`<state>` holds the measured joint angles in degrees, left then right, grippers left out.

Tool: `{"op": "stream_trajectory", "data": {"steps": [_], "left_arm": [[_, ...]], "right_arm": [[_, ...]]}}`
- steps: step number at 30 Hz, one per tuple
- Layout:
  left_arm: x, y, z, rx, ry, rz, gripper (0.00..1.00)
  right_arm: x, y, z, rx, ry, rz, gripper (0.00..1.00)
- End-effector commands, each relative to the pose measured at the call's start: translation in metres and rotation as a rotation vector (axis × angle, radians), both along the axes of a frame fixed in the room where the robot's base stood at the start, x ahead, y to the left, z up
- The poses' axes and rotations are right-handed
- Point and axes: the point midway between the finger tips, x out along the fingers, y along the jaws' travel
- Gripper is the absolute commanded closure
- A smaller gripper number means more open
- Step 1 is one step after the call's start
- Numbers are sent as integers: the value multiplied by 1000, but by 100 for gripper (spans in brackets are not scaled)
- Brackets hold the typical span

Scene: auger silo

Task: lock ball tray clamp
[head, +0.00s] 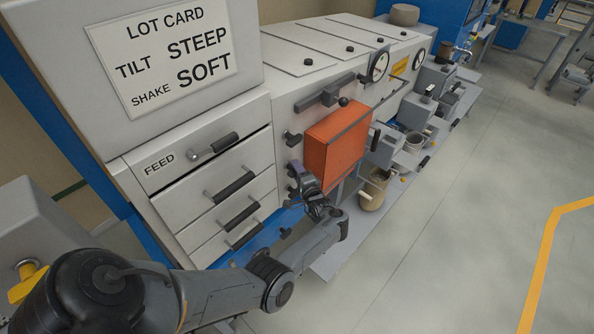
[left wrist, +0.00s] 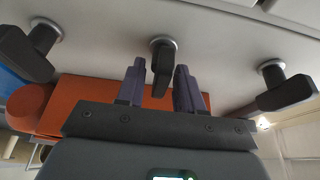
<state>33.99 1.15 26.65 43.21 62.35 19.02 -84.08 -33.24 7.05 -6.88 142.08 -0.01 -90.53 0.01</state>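Three black clamp-like handles on round metal bases show on the pale panel in the left wrist view: a left one (left wrist: 28,52), a middle one (left wrist: 161,66) and a right one (left wrist: 287,92). No label shows which belongs to the ball tray. My left gripper (left wrist: 160,68) has its two purple fingers apart, one on each side of the middle handle, with small gaps visible. In the head view, the left gripper (head: 301,182) is at the panel, below and left of the orange box (head: 335,142). A black handle (head: 292,137) shows above it. My right gripper is not in view.
A cabinet with a FEED drawer (head: 205,155) and several handled drawers stands left of the gripper. A lot card (head: 163,50) reads tilt steep, shake soft. A tan bucket (head: 373,192) stands right. The grey floor (head: 460,215) is open at right.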

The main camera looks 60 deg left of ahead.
Motion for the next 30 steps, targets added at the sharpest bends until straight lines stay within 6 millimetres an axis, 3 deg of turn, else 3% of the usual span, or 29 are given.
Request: {"op": "stream_trajectory", "data": {"steps": [9,14,30], "left_arm": [[0,-1,0,-1,-1,-1,62],[-1,-11,0,0,-1,-3,62],[-12,-94,-1,-1,-1,-2,62]], "right_arm": [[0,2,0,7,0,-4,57],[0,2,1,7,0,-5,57],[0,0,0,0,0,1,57]]}}
